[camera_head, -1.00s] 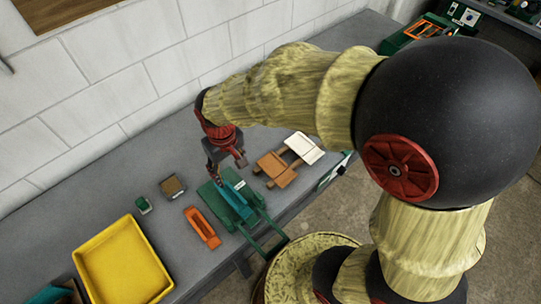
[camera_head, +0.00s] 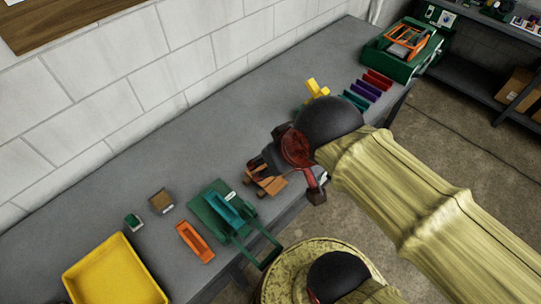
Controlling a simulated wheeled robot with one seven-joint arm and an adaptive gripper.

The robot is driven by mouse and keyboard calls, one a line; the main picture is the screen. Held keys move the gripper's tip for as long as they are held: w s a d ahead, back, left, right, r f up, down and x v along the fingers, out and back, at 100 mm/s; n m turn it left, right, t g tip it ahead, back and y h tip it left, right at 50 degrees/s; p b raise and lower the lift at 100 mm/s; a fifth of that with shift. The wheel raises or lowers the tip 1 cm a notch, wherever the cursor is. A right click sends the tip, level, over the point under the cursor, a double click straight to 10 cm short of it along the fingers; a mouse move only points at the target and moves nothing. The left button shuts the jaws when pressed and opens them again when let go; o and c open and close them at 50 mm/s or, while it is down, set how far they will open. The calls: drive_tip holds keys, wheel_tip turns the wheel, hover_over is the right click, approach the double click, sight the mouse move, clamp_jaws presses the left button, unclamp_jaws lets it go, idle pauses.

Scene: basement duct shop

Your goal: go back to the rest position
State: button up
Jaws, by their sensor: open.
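My arm comes in from the lower right with a yellowish patterned sleeve and a black ball-shaped joint. Its red and dark end sits above the middle of the bench.
On the grey bench (camera_head: 100,205) are a yellow tray (camera_head: 72,272), an orange holder (camera_head: 195,242), a green fixture with a handle (camera_head: 212,210), a small green block (camera_head: 133,222) and a brown block (camera_head: 160,201). Coloured strips (camera_head: 365,89) and a green bin (camera_head: 388,63) lie farther right.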

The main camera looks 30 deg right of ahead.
wheel_tip(320, 180, down, 10)
drive_tip(key=b, duration=1)
drive_tip(key=shift+f, duration=0.25)
